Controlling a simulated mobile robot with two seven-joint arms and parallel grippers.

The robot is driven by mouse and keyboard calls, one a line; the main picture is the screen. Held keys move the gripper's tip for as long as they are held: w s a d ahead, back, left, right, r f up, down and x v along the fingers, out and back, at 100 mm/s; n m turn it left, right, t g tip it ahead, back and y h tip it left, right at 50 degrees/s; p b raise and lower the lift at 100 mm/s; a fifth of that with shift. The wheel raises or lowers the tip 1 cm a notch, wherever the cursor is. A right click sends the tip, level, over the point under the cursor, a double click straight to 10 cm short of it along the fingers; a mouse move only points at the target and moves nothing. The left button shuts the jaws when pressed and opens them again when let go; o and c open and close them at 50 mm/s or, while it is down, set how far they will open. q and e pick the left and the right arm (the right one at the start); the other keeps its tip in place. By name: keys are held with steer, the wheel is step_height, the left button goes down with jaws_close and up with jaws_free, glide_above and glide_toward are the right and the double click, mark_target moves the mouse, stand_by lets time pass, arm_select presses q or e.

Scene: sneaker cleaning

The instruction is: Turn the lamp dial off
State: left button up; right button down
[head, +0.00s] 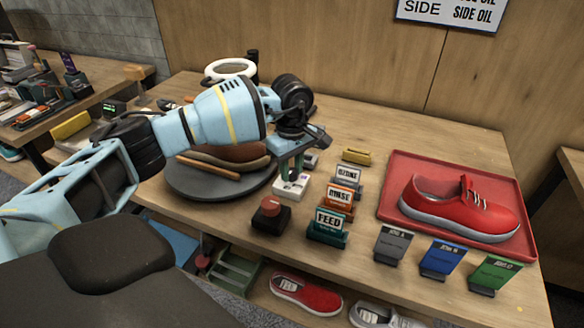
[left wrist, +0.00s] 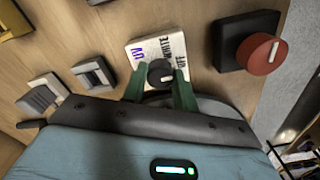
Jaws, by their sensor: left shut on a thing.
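The lamp dial is a dark round knob (left wrist: 160,73) on a small white plate (left wrist: 146,50) printed "UV", "OFF" and "WHITE" in the left wrist view. My left gripper (left wrist: 160,80) has its two green fingers on either side of the knob and is shut on it. In the head view the white plate (head: 291,186) sits on the table under my left gripper (head: 295,170), whose fingers point down; the knob is mostly hidden there. A white ring (head: 230,69), perhaps the lamp, stands at the back. My right gripper is not seen.
A red knob on a black box (head: 271,215) stands close to the dial. "OZONE", "RINSE" and "FEED" (head: 328,224) signs stand to the right. A red sneaker (head: 460,208) rests on a red tray (head: 400,172). A round grey board (head: 190,185) lies beneath my left arm.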

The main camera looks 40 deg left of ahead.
mark_target(291, 171)
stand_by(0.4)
arm_select(q)
steer(key=o, duration=1)
steer(key=shift+r, duration=0.1)
step_height(291, 171, up, 8)
steer(key=shift+f, duration=0.2)
steer(key=shift+s+f, duration=0.1)
